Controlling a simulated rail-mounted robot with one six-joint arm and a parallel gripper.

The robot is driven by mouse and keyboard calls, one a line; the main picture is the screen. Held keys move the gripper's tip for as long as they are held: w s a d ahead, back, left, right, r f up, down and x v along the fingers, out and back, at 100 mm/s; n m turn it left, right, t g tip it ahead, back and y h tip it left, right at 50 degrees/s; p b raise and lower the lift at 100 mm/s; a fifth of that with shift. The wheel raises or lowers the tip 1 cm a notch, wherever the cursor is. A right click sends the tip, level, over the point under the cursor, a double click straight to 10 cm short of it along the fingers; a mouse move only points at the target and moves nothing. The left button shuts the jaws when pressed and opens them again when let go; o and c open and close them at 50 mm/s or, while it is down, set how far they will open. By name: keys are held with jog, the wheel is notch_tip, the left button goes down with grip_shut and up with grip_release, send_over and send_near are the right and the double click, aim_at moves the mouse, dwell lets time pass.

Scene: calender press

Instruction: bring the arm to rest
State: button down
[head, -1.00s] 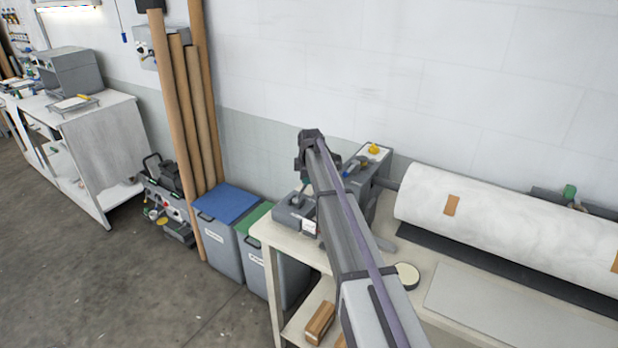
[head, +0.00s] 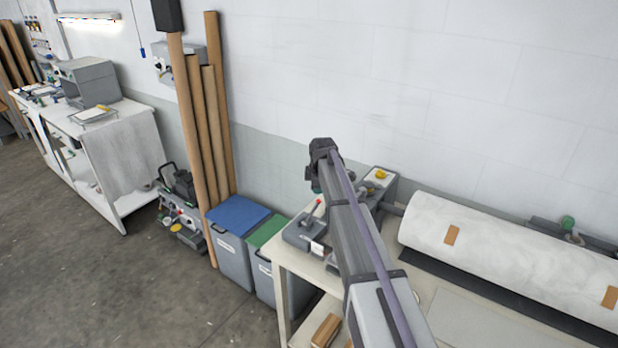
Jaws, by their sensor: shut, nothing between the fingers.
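My arm (head: 350,235) reaches up from the bottom of the head view and slants to the left over the white bench (head: 290,265). Its dark far joint (head: 322,150) stands in front of the wall, above the bench's left end. A small teal part shows just below that joint. I cannot make out my gripper or its fingers, which seem hidden behind the arm.
A white roll (head: 500,245) with brown tape patches lies on the bench at right. A small grey device (head: 303,232) sits near the bench's left end. A blue-lidded bin (head: 237,215), a green-lidded bin (head: 266,233) and tall brown tubes (head: 203,130) stand left. Open floor lies further left.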

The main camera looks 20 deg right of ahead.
jog(key=s+a+f+m+g+b, duration=0.1)
jog(key=s+a+f+m+b, duration=0.2)
jog(key=s, duration=0.9)
jog(key=s+a+f+m+g+b, duration=0.1)
jog(key=s+a+f+m+b, duration=0.2)
jog(key=s, duration=0.9)
jog(key=s+a+f+m+b, duration=0.3)
jog(key=s+m, duration=0.5)
jog(key=s, duration=0.5)
jog(key=shift+a+f+g, duration=0.35)
jog(key=shift+a+g, duration=0.05)
jog(key=shift+a, duration=0.05)
